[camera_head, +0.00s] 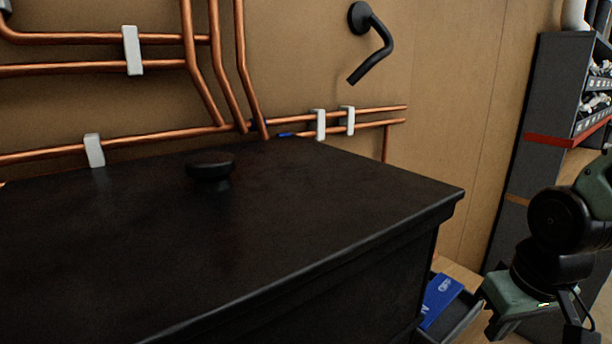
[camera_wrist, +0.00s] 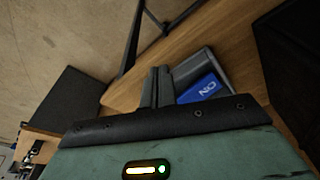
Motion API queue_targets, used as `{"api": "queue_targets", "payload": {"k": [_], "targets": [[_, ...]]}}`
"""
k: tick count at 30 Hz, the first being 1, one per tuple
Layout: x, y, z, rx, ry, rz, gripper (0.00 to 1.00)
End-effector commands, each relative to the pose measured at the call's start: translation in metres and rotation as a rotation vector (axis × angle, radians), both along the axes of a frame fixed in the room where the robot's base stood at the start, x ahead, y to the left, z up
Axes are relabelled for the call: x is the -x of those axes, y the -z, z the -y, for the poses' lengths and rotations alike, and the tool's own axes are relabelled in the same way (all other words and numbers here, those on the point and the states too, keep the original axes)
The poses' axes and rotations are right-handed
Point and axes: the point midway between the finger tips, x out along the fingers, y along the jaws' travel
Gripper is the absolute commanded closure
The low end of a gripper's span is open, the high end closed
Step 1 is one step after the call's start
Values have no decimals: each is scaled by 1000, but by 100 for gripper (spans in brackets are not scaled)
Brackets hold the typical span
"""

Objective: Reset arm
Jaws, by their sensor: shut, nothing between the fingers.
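My arm shows at the right edge of the head view, to the right of the black cabinet and apart from it. The fingers of my gripper (camera_wrist: 157,88) show in the wrist view, close together with nothing between them. In that view they appear over a wooden surface (camera_wrist: 225,45), beside a grey tray (camera_wrist: 191,66) with a blue item (camera_wrist: 203,89) in it. In the head view the gripper's fingertips are not clearly visible.
A black cabinet (camera_head: 330,210) with a round black knob (camera_head: 210,168) on top fills the middle. Copper pipes (camera_head: 60,68) with white clips run along the tan wall. A black bent fixture (camera_head: 375,45) juts from the wall. A dark shelf unit (camera_head: 550,90) stands at the right.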

Motion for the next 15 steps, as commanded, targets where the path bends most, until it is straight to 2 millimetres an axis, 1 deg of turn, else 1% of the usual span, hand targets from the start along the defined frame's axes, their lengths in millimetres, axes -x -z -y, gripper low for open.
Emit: {"api": "queue_targets", "payload": {"k": [1, 5, 8, 12, 15], "targets": [[5, 7, -13, -1, -40, -9, 100], [22, 16, -46, -4, -146, -40, 100], [40, 24, -73, 0, -243, -68, 100], [74, 36, -110, 11, -391, -112, 100], [100, 43, -130, 23, -490, -144, 100]]}}
